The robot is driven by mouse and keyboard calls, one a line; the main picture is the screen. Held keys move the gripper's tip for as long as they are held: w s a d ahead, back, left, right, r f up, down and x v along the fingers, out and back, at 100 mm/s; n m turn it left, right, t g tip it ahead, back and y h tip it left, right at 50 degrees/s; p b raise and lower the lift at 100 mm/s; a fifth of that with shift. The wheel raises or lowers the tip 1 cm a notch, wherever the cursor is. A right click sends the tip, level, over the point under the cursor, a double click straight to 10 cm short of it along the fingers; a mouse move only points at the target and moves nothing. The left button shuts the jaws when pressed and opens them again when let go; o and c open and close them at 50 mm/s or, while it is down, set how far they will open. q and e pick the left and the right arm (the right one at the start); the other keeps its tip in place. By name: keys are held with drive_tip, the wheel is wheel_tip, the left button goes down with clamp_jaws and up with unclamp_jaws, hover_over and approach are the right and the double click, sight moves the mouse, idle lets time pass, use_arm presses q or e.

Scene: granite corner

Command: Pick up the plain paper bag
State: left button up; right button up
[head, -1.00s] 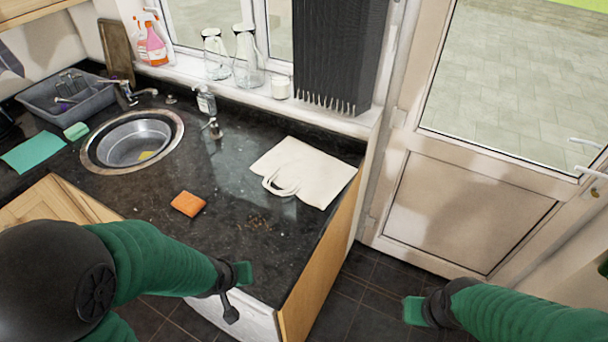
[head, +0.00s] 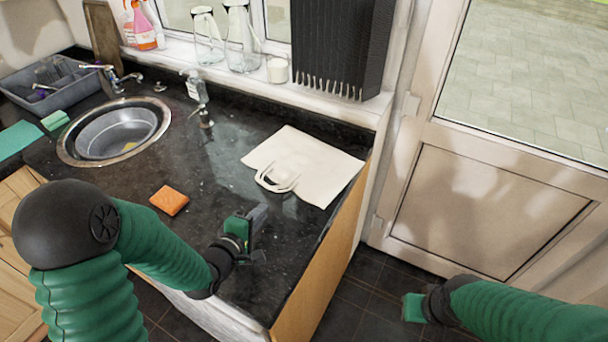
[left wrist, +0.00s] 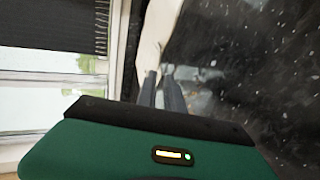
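The plain paper bag (head: 318,168) lies flat on the dark counter near its right end, pale cream, with its looped handles towards the front left. In the left wrist view the pale bag (left wrist: 151,40) shows beyond the fingers. My left gripper (head: 260,236) is over the counter, in front of the bag and a little to its left, apart from it. Its fingers are apart with nothing between them. My right gripper (head: 412,308) is low at the right, over the floor and away from the bag; its fingers cannot be made out.
An orange sponge (head: 169,200) lies left of my left gripper. A round sink (head: 118,135), a soap bottle (head: 197,90) and a grey dish rack (head: 45,85) are further left. Glass jugs (head: 240,40) and a white candle (head: 277,68) stand on the sill. A door (head: 480,210) is at right.

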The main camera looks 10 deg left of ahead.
sight(277, 200)
use_arm(q)
drive_tip(key=shift+w+d+f+b, duration=0.1)
drive_tip(key=shift+w+f+b, duration=0.15)
drive_tip(key=shift+f+b, duration=0.45)
drive_tip(key=shift+w+d+r+p, duration=0.2)
drive_tip(key=shift+w+r+p, duration=0.2)
drive_tip(key=shift+w, duration=0.35)
drive_tip(key=x, duration=0.9)
drive_tip(key=shift+w+a, duration=0.1)
drive_tip(key=shift+a, duration=0.25)
clamp_jaws()
use_arm(e)
drive_tip(key=shift+s+a+f, duration=0.15)
drive_tip(key=shift+f, duration=0.4)
drive_tip(key=shift+s+a+f, duration=0.1)
drive_tip(key=shift+f, duration=0.4)
